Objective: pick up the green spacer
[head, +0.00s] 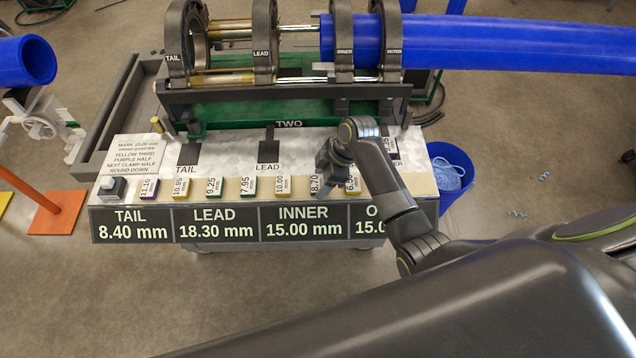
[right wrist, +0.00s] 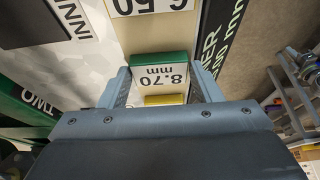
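The green spacer (right wrist: 162,62), with a white label reading 8.70 mm, lies in the row on the cart's front ledge. It also shows in the head view (head: 314,186), partly hidden by my right gripper (head: 330,168). In the right wrist view, the fingers of my right gripper (right wrist: 163,82) stand on either side of this spacer, with narrow gaps showing; the gripper looks open. Other spacers with green edges, labelled 9.25 (head: 213,188) and 7.95 (head: 247,187), lie farther left. My left gripper is not in view.
Yellow-edged spacers labelled 10.00 (head: 281,186) and 6.50 (head: 351,185) flank it closely. Behind the ledge stands the clamp frame (head: 285,97) with a blue pipe (head: 500,44). A blue bucket (head: 452,172) stands right of the cart. A grey button box (head: 111,188) sits at the left end.

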